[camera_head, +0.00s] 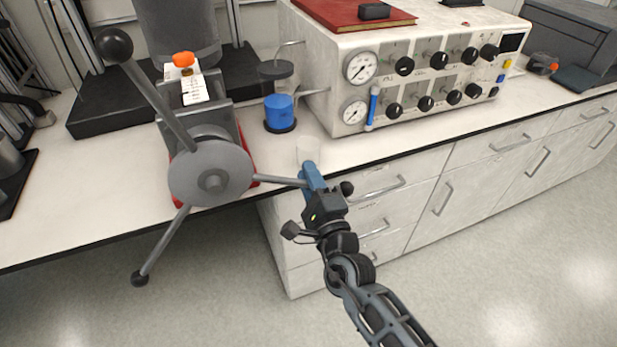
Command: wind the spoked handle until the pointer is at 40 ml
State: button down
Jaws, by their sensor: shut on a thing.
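The spoked handle (238,176) has a grey round hub on the front of a reactor stand at the left. One spoke rises up-left to a black knob, and one runs down-left to another black knob. The third spoke points right, and my gripper (309,178) is shut on its outer end, hiding the tip there. A white scale label (195,89) sits above the hub, with an orange piece (183,59) at its top that may be the pointer. The scale's marks are too small to read.
A white control box (420,75) with gauges and black knobs fills the back right. Drawers with metal handles are below the counter edge, and the floor in front is clear.

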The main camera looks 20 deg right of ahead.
jog(key=shift+r, duration=0.1)
jog(key=c, duration=1.1)
grip_release()
jog(key=v, duration=0.7)
jog(key=shift+s+b, duration=0.3)
jog(key=shift+s, duration=0.1)
